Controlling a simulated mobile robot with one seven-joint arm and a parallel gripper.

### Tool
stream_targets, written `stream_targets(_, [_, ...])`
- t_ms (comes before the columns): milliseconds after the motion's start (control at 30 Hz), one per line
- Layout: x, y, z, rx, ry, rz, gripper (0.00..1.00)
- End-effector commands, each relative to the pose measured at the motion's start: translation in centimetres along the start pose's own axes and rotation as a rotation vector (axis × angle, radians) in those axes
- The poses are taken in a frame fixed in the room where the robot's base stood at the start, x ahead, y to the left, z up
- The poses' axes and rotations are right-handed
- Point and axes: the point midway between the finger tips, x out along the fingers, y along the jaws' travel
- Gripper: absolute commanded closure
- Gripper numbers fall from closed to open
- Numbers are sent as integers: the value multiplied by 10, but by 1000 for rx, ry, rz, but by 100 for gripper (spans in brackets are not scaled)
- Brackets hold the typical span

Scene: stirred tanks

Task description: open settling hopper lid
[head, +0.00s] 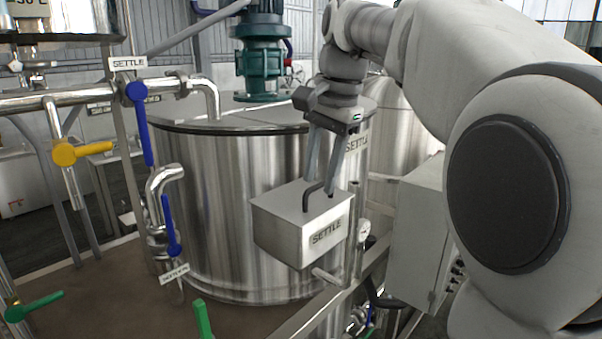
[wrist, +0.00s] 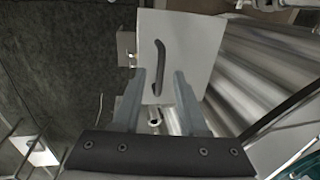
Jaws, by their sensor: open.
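The settling hopper (head: 326,238) is a grey metal box labelled SETTLE in front of the large steel tank. Its flat lid (head: 280,208) lies shut on top and shows as a pale plate in the wrist view (wrist: 195,38). A dark bar handle (head: 307,198) stands on the lid; in the wrist view the handle (wrist: 160,60) runs between my fingers. My gripper (head: 321,186) points down over the lid, open, with its fingertips at about the handle. It also shows in the wrist view (wrist: 159,74). I cannot tell whether the fingers touch the handle.
The steel tank (head: 215,190) stands behind, with a green motor (head: 262,60) on top. Pipes with blue (head: 140,120) and yellow (head: 80,151) valve levers are at left. A grey cabinet (head: 417,240) and a rail (head: 330,305) lie close at right and front.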

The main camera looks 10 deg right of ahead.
Motion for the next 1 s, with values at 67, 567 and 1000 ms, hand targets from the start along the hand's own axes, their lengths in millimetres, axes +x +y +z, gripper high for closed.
stream_targets(67, [0,0,0,0,0,0,58])
stream_targets(567, [0,0,0,0,0,1,100])
stream_targets(1000, [0,0,0,0,-1,1,100])
